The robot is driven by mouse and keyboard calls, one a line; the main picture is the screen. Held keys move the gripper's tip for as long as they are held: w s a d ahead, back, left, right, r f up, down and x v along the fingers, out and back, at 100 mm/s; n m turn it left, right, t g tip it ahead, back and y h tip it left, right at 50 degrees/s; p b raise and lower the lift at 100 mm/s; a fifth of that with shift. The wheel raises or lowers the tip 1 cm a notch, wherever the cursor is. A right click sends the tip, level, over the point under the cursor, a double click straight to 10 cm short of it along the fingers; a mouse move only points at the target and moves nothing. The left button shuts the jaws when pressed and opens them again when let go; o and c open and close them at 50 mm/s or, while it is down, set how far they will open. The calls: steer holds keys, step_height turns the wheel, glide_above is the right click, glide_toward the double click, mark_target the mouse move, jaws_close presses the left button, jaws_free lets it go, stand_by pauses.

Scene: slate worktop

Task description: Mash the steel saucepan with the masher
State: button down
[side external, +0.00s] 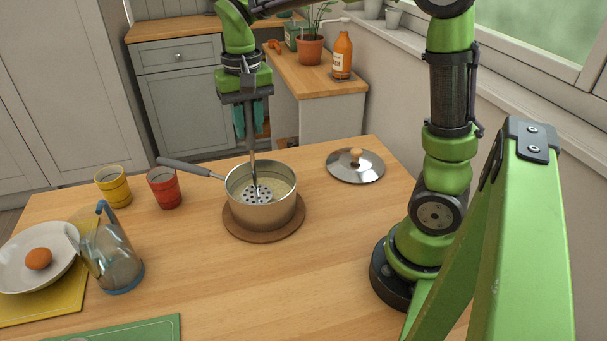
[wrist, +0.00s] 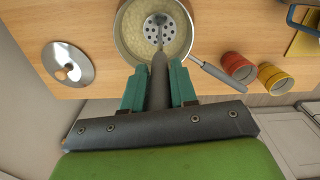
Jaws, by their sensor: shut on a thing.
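The steel saucepan (side external: 268,212) stands on a round brown mat (side external: 238,231) on the wooden table, its grey handle pointing back left. Pale yellowish food (wrist: 137,45) lies inside it. My gripper (side external: 248,130) is above the pan, its teal fingers shut on the masher's dark handle (side external: 250,137). The masher is upright, and its round perforated head (side external: 256,194) is inside the pan, at or close to the food's surface; I cannot tell how deep. In the wrist view the saucepan (wrist: 120,40) is ahead of the teal fingers, with the masher's head (wrist: 163,30) inside its rim.
A steel lid (side external: 356,165) with a wooden knob lies right of the pan. The table front is mostly clear.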

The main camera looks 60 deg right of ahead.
mark_target(250, 141)
steer(key=shift+f, duration=2.2)
steer(key=shift+r, duration=2.15)
steer(key=shift+s+d+r, duration=0.1)
steer(key=shift+d+r, duration=0.05)
steer(key=shift+r, duration=0.05)
steer(key=shift+s+d+f, duration=0.8)
steer(key=shift+f, duration=1.55)
steer(key=shift+r, duration=2.3)
step_height(250, 141, up, 8)
steer(key=shift+f, duration=0.25)
steer(key=shift+a, duration=0.1)
